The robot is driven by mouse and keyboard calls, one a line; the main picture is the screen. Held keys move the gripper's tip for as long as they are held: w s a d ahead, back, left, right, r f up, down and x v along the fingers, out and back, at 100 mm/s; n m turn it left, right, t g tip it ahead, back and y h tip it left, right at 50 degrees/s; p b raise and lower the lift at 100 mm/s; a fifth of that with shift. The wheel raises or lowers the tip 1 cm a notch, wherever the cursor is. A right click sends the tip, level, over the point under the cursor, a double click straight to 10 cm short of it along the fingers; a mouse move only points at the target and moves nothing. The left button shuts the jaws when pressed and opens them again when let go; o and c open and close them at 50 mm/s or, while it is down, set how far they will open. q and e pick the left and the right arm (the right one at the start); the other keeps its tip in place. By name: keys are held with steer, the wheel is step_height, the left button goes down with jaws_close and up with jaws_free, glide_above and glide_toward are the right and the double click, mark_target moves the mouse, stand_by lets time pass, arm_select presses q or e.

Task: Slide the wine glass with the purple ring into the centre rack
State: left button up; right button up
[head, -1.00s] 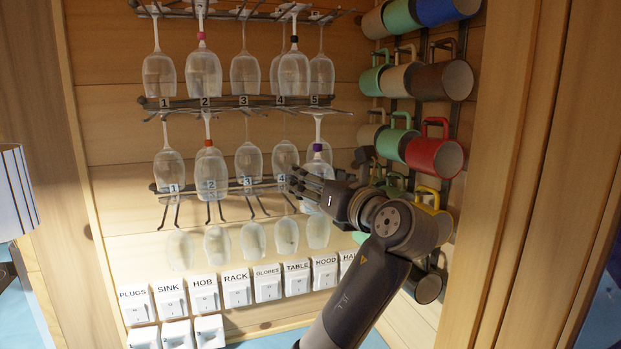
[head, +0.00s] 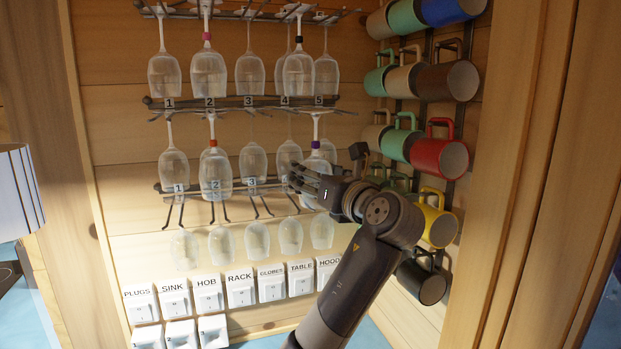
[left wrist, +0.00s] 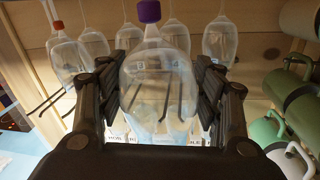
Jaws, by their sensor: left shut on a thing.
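The wine glass with the purple ring (head: 316,145) hangs upside down, foot up and bowl down, in front of the right end of the centre rack (head: 234,101). Its foot is near the rack's underside around labels 4 and 5; I cannot tell whether it sits between the rails. My left gripper (head: 309,186) is shut on its bowl. In the left wrist view the fingers (left wrist: 152,88) flank the clear bowl (left wrist: 158,68), with the purple ring (left wrist: 149,11) above. My right gripper is not in view.
Several glasses hang from the centre rack, including one with a red ring (head: 213,143). The top rack (head: 250,13) holds more, with pink and black rings. A lower rack (head: 225,188) runs behind my gripper. Coloured mugs, including a red mug (head: 440,157), hang close on the right.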

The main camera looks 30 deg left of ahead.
arm_select(q)
steer(key=shift+w+d+x, duration=0.15)
steer(key=shift+w+x, duration=0.05)
steer(key=shift+x, duration=1.8)
steer(key=shift+w+d+x, duration=0.15)
steer(key=shift+w+x, duration=0.1)
steer(key=shift+x, duration=1.7)
steer(key=shift+w+d+x, duration=0.15)
steer(key=shift+w+x, duration=0.05)
steer(key=shift+x, duration=1.8)
steer(key=shift+f, duration=0.1)
steer(key=o, duration=0.9)
steer(key=shift+v, duration=3.3)
